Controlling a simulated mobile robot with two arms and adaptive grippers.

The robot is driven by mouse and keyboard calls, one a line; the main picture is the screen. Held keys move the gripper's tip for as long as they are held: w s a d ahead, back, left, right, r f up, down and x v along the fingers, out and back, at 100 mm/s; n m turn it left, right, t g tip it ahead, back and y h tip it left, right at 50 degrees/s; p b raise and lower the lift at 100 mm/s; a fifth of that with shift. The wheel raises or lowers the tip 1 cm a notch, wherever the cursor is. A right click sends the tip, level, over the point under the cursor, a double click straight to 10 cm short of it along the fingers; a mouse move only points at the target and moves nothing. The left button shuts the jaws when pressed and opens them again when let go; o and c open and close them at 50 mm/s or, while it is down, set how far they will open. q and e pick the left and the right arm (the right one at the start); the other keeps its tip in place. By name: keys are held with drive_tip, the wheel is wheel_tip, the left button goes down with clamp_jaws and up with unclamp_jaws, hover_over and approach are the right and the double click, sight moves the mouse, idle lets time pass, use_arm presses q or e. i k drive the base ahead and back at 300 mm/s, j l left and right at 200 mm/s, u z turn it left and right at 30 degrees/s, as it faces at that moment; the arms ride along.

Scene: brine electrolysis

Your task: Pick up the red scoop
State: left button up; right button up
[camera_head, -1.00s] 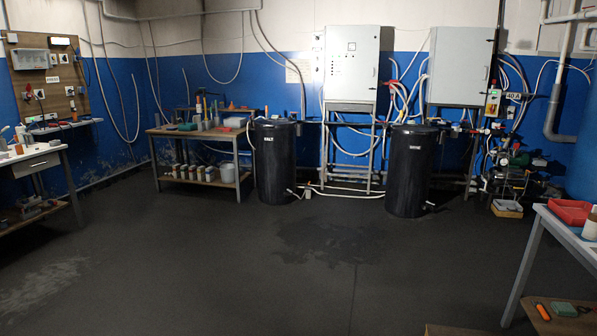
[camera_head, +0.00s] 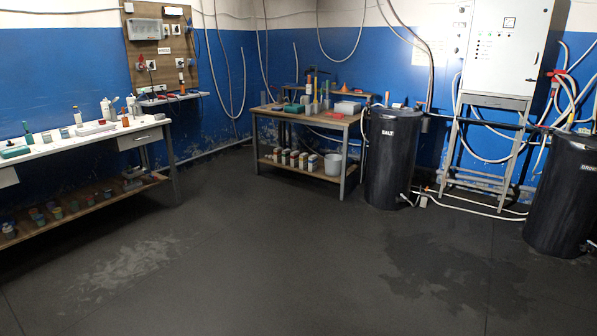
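I cannot make out a red scoop for certain. A small flat reddish item (camera_head: 333,115) lies on the top of the wooden workbench (camera_head: 348,124) at the back, too small to identify. The black tank marked SALT (camera_head: 390,165) stands just right of that workbench, with small items on its lid that are too small to tell. Neither of my grippers is in view.
A long white-topped table (camera_head: 70,141) with bottles and a lower shelf of small jars stands at the left. A second black tank (camera_head: 562,200) and a grey cabinet (camera_head: 505,50) on a stand (camera_head: 488,150) are at the right. The dark floor (camera_head: 270,260) between is clear.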

sight(334, 115)
drive_tip(key=i, duration=4.9)
drive_tip(key=j+u, duration=0.05)
drive_tip(key=j, duration=0.1)
